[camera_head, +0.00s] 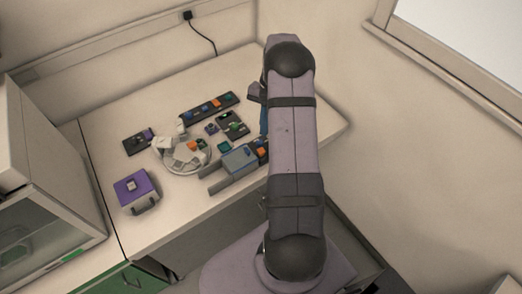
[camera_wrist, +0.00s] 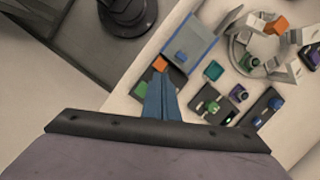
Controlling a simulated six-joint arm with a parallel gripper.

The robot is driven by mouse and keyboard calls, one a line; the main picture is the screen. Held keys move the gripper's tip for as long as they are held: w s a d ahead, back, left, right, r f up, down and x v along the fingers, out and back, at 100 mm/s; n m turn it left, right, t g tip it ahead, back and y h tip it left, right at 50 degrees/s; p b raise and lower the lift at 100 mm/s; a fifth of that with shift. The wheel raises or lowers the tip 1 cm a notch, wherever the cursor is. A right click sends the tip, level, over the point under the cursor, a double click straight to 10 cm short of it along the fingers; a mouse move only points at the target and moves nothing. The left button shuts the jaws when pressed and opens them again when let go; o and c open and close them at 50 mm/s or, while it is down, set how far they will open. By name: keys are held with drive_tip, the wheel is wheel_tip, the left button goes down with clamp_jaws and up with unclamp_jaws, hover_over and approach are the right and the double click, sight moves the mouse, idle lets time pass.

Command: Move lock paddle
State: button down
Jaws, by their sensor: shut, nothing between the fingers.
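My gripper (camera_wrist: 159,80) shows in the wrist view as blue fingers pressed together, empty. Its tips are over or beside a dark panel with an orange block and a green block; I cannot tell whether they touch it. In the head view only a blue bit of it (camera_head: 264,121) shows beside my arm. I cannot tell for sure which part is the lock paddle. A grey-blue block-shaped unit (camera_head: 239,158) lies just beyond the fingertips in the wrist view (camera_wrist: 190,47), with a small blue raised piece on top. My arm hides part of the bench around it.
A round pale holder (camera_head: 163,158) with several upright pieces stands left of the grey-blue unit. Dark panels with coloured blocks (camera_head: 209,108) lie behind. A purple box (camera_head: 136,189) stands at the left. The bench's (camera_head: 112,110) back left is clear.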

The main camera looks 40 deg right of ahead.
sight(262, 149)
drive_tip(key=shift+b+x, duration=2.2)
drive_tip(key=shift+x, duration=1.1)
drive_tip(key=shift+f+b, duration=0.5)
drive_tip(key=shift+f, duration=0.25)
drive_tip(key=shift+r, duration=0.1)
drive_tip(key=shift+w+d+r+p, duration=0.15)
drive_tip(key=shift+w+d+r, duration=0.15)
drive_tip(key=shift+d, duration=0.35)
drive_tip(key=shift+w+d+r+p, duration=0.15)
drive_tip(key=shift+w+d, duration=0.3)
drive_tip(key=shift+d, duration=0.2)
drive_tip(key=shift+r, duration=0.1)
drive_tip(key=s+b+v, duration=0.1)
drive_tip(key=b+v, duration=0.1)
drive_tip(key=v, duration=0.5)
drive_tip(key=shift+w, duration=0.55)
